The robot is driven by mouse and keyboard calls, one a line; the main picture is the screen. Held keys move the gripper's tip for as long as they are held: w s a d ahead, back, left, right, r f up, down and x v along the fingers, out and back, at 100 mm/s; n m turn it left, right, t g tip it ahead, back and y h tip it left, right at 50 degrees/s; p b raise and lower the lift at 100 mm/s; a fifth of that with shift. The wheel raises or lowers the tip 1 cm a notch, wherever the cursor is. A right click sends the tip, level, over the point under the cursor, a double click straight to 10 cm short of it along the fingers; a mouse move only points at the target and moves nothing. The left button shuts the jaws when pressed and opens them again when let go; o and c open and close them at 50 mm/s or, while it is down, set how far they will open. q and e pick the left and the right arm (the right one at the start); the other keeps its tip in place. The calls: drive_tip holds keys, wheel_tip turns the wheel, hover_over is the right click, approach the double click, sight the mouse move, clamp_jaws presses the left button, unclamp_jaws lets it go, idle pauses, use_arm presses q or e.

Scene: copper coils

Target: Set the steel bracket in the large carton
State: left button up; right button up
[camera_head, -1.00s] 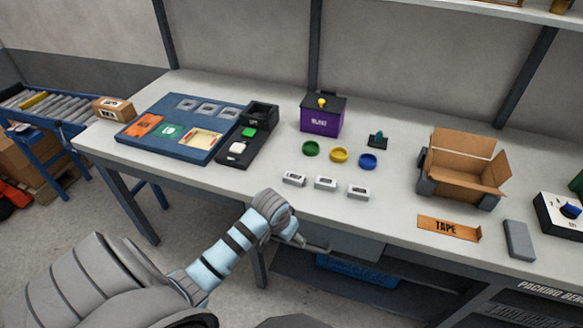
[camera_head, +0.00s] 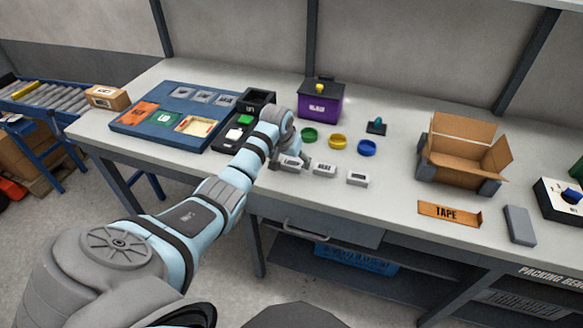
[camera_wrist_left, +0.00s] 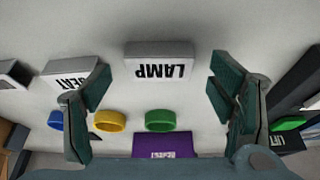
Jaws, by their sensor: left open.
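The large carton (camera_head: 458,165) is an open brown cardboard box with raised flaps, at the right of the bench in the head view. I cannot pick out a steel bracket for certain in either view. My left gripper (camera_head: 297,158) is over the bench by the white LAMP block (camera_head: 288,164), partly hidden by its own wrist in the head view. In the left wrist view the gripper (camera_wrist_left: 160,105) is open and empty. The LAMP block (camera_wrist_left: 160,63) shows ahead, between its spread fingers. My right gripper is not in view.
Two more white blocks (camera_head: 324,169) stand right of LAMP. Green, yellow and blue rings (camera_head: 338,141) and a purple box (camera_head: 320,108) lie behind. A blue board (camera_head: 150,142) is left. A TAPE plate (camera_head: 449,214) and grey block (camera_head: 519,225) lie near the front right.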

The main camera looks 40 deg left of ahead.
use_arm(q)
drive_tip(key=shift+w+f, duration=0.25)
drive_tip(key=shift+f, duration=0.4)
drive_tip(key=shift+r, duration=0.1)
drive_tip(key=c, duration=1.4)
